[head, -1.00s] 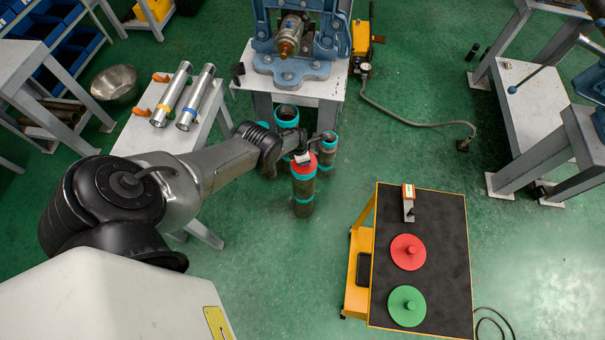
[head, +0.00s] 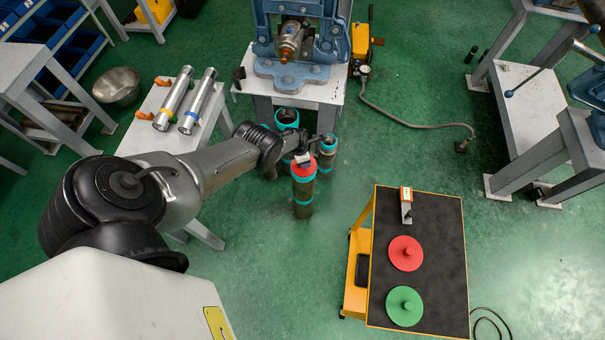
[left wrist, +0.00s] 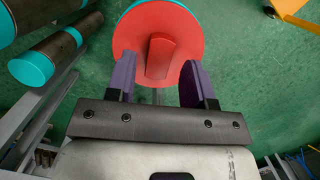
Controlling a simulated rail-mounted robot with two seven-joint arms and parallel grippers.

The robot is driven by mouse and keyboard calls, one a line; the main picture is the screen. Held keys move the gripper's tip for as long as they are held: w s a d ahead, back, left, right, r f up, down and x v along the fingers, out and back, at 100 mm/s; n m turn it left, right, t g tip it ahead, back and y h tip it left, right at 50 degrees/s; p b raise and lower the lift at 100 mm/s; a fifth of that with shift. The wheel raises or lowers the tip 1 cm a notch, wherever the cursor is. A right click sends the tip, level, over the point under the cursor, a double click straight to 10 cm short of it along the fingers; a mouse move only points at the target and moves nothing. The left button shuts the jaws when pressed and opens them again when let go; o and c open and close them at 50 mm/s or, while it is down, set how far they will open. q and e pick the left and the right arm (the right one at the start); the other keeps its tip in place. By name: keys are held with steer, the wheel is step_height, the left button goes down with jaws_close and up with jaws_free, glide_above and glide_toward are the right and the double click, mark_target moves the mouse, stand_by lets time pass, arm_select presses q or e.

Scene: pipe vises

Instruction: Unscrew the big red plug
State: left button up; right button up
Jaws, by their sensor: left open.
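The big red plug (head: 304,169) caps the top of an upright dark pipe (head: 303,201) with teal bands, standing on the floor. In the left wrist view the plug (left wrist: 130,38) is a red disc with a raised rectangular grip bar (left wrist: 160,58). My left gripper (head: 302,155) is over the plug. Its two purple fingers stand apart on either side of the bar, with visible gaps, and the gripper (left wrist: 159,76) is open and empty. Whether the fingertips touch the disc is hard to tell. My right gripper is not in view.
Other teal-banded pipes (head: 328,151) stand close behind. A cart (head: 440,265) at the right holds a red disc (head: 406,253), a green disc (head: 404,306) and a small tool (head: 406,205). Silver tubes (head: 174,98) lie on a bench at left. A vise bench (head: 300,85) stands behind.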

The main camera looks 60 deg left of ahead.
arm_select(q)
steer(key=shift+f, duration=0.1)
steer(key=m, duration=0.2)
steer(key=m+b, duration=0.1)
steer(key=m, duration=0.2)
steer(key=shift+g+h, duration=0.3)
steer(key=shift+h, duration=0.1)
steer(key=m+b, duration=0.1)
steer(key=m, duration=0.4)
steer(key=shift+f+g+h+b, duration=0.1)
steer(key=shift+g+h+b, duration=0.2)
steer(key=shift+b, duration=0.1)
steer(key=m+b, duration=0.1)
steer(key=m, duration=0.3)
steer(key=shift+g, duration=0.4)
steer(key=m+g+b, duration=0.1)
steer(key=m, duration=0.3)
steer(key=shift+m, duration=0.3)
steer(key=m, duration=0.3)
steer(key=shift+m+b, duration=0.3)
steer(key=m+g+y, duration=0.1)
steer(key=m, duration=0.3)
steer(key=shift+m, duration=0.3)
steer(key=m, duration=0.4)
steer(key=shift+r+m+g+y, duration=0.2)
steer(key=shift+m+g+y, duration=0.1)
steer(key=shift+y, duration=0.1)
steer(key=m, duration=0.4)
steer(key=shift+m+y+p, duration=0.35)
steer(key=shift+m+y, duration=0.05)
